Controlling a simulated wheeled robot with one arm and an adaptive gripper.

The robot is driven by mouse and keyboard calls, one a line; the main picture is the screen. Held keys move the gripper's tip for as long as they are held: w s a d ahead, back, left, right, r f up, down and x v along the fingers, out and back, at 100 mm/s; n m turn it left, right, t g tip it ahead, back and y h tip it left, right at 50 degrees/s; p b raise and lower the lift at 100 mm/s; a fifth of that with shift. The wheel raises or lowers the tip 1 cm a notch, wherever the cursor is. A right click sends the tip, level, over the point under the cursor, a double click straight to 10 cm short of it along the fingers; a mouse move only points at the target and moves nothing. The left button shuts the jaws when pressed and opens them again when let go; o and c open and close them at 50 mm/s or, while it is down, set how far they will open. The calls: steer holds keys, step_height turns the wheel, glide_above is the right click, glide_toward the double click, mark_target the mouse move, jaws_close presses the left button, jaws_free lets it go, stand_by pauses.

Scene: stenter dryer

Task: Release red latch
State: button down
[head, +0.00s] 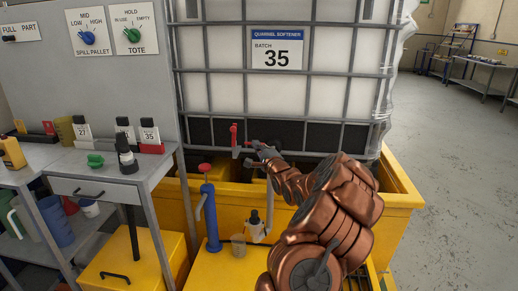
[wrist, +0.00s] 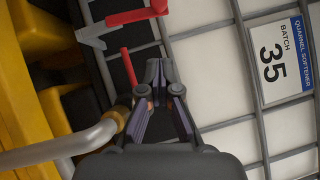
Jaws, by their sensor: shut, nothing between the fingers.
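A red upright handle (head: 234,135) sits on a pale fitting low on the front of the caged white tote (head: 340,75). In the wrist view a red handle (wrist: 137,15) lies at the top on a pale bracket, and a second, thin red bar (wrist: 129,68) lies just left of my fingers. I cannot tell which red part is the latch. My gripper (head: 259,147) is just right of the red handle in the head view. It also shows in the wrist view (wrist: 159,68), fingertips together, empty, close beside the thin bar. Contact with the bar cannot be told.
A grey pipe (wrist: 60,145) runs close to the left of my fingers. A yellow bund (head: 402,203) surrounds the tote's base. A blue hand pump (head: 210,215) stands in front. A grey bench (head: 120,170) with bottles is at left. The floor at right is clear.

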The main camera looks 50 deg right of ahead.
glide_toward(236, 127)
steer(key=w+d, duration=0.1)
steer(key=d, duration=0.2)
steer(key=shift+w+a+r+p, duration=0.1)
steer(key=shift+w+a+p, duration=0.3)
steer(key=shift+w, duration=0.45)
steer(key=shift+w+a+r+p, duration=0.15)
steer(key=shift+w+a+p, duration=0.2)
steer(key=shift+w, duration=0.45)
steer(key=shift+r, duration=0.1)
